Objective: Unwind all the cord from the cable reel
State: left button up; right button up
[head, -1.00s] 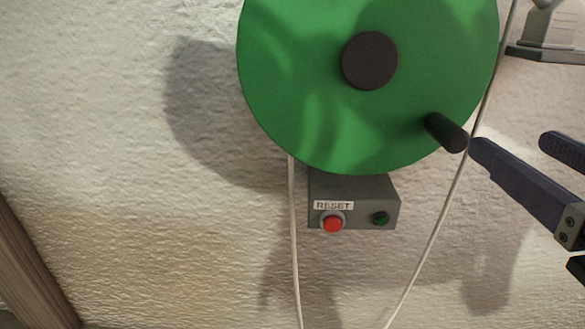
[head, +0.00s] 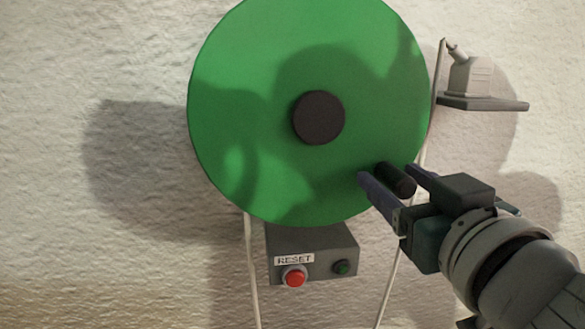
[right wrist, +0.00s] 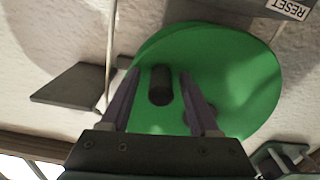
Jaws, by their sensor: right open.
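The cable reel (head: 250,90) is a large green disc on the wall with a dark round hub (head: 318,117). Its dark crank handle (head: 396,179) sticks out at the lower right of the disc. My right gripper (head: 388,172) is open, with its fingers on either side of the handle. In the right wrist view the handle (right wrist: 161,85) stands between the two open fingers, with gaps visible beside it. The pale cord (head: 251,270) hangs below the reel at the left, and another stretch (head: 389,285) runs down at the right. My left gripper is not in view.
Below the reel is a grey box (head: 312,240) with a red button (head: 294,275) labelled RESET and a dark green button or lamp (head: 342,267). A small shelf (head: 483,103) holding a grey object (head: 470,76) is on the wall at the right. The wall left of the reel is clear.

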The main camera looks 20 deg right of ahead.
jog(key=shift+w, duration=0.2)
jog(key=shift+c, duration=0.2)
grip_shut()
dwell(1.2)
